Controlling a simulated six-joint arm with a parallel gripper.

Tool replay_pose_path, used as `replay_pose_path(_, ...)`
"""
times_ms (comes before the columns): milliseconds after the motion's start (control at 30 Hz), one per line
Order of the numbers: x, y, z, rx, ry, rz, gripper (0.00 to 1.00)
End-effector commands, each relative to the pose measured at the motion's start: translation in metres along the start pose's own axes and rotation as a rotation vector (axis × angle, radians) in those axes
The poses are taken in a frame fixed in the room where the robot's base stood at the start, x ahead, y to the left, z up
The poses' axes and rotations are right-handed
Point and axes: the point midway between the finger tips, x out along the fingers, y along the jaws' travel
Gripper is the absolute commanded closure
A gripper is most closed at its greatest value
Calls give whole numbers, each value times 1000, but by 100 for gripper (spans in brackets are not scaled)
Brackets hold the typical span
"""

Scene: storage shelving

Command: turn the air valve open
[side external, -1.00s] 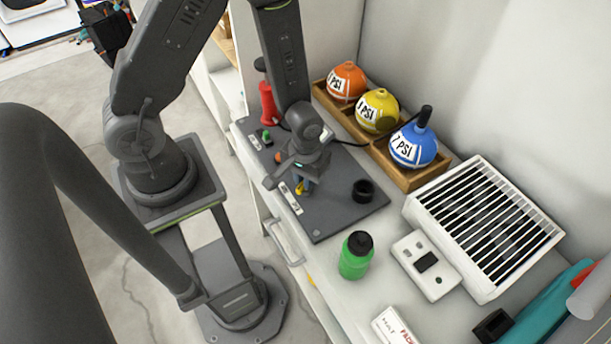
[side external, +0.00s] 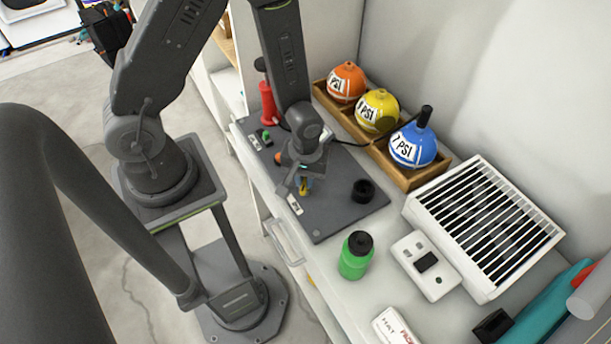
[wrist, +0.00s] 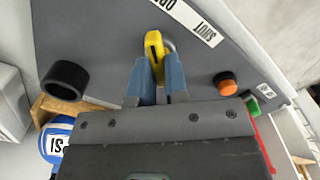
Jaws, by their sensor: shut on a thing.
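The air valve's yellow handle (wrist: 154,45) shows in the wrist view between the blue-grey fingers of my gripper (wrist: 157,88), which are shut on it. A silvery round part of the valve shows beside the handle. The handle's exact angle to the label is hard to tell.
On the panel are a black ring (side external: 363,191), an orange knob (wrist: 226,83) and a green switch (wrist: 252,104). A red pump (side external: 268,102) stands behind. Orange, yellow and blue PSI balls (side external: 413,146) sit in a wooden tray. A green bottle (side external: 356,256) stands in front.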

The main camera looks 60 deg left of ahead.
Motion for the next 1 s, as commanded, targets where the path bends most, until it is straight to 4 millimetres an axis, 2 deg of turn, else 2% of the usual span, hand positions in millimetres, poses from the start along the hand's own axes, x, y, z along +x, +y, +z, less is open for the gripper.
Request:
replay_pose_path(100,-1,0,0,-5,0,1,100)
replay_pose_path(133,-1,0,0,-6,0,1,83)
replay_pose_path(367,0,0,0,-3,0,1,61)
replay_pose_path(733,-7,1,0,-2,1,2,61)
replay_pose_path(867,-23,1,-1,-2,4,5,61)
replay_pose_path(1000,-48,1,-1,-2,5,6,61)
